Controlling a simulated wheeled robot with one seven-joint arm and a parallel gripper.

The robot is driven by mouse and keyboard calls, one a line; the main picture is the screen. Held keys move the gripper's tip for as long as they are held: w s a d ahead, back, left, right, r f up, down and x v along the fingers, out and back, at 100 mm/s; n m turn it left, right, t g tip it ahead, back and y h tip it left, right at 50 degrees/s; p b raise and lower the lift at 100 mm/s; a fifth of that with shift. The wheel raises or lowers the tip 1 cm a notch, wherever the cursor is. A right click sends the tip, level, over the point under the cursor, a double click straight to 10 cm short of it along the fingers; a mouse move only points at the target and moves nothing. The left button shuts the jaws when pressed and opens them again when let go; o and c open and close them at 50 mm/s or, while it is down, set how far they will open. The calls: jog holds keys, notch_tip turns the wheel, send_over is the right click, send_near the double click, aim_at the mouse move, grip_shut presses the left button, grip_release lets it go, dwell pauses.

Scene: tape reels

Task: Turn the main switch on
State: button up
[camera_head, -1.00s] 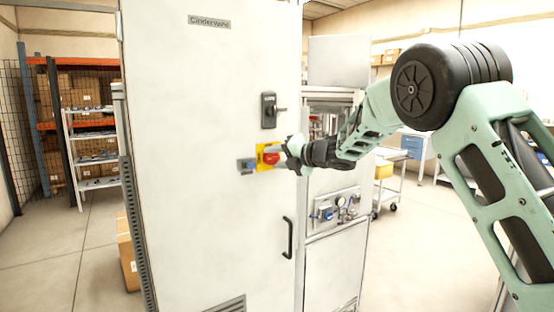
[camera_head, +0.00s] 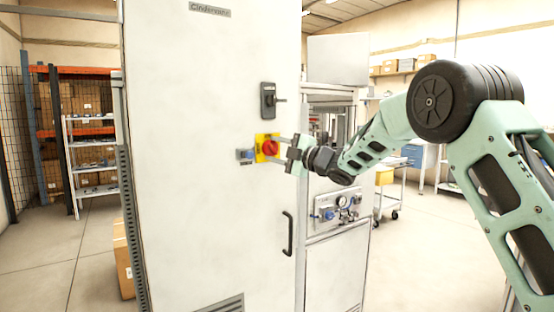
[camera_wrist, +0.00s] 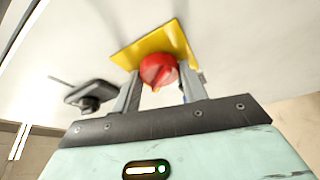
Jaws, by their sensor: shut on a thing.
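The main switch is a red rotary knob (camera_head: 270,148) on a yellow plate (camera_head: 259,155) on the tall white cabinet door. In the wrist view, the knob (camera_wrist: 158,69) sits between my two grey fingers, in front of the yellow plate (camera_wrist: 130,58). My gripper (camera_head: 274,148) reaches in from the right and is shut on the knob. The plate looks tilted in the wrist view, so my gripper is rolled relative to it. The knob's exact position mark is too small to read.
A black latch (camera_head: 268,100) is above the switch, and a small grey-blue fitting (camera_head: 245,155) is just left of it. A black door handle (camera_head: 288,234) is below. A panel with gauges and valves (camera_head: 338,208) is at the lower right. Open floor lies further right.

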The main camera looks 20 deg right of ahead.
jog(key=m+t+b, duration=0.1)
jog(key=m+b, duration=0.1)
jog(key=m+t+b, duration=0.1)
jog(key=m, duration=0.2)
jog(key=shift+f+b, duration=0.4)
jog(key=shift+a+m+t+h+b, duration=0.1)
jog(key=shift+m+t+h+b, duration=0.2)
jog(key=shift+m+t+b, duration=0.5)
jog(key=shift+m+t+h+b, duration=0.1)
jog(key=shift+m+h+b, duration=0.25)
jog(key=shift+m, duration=0.85)
jog(key=shift+r+m, duration=0.1)
jog(key=shift+m, duration=0.2)
jog(key=o, duration=1)
jog(key=shift+s, duration=0.1)
jog(key=b+v, duration=0.3)
jog(key=v, duration=1.4)
jog(key=shift+s, duration=0.1)
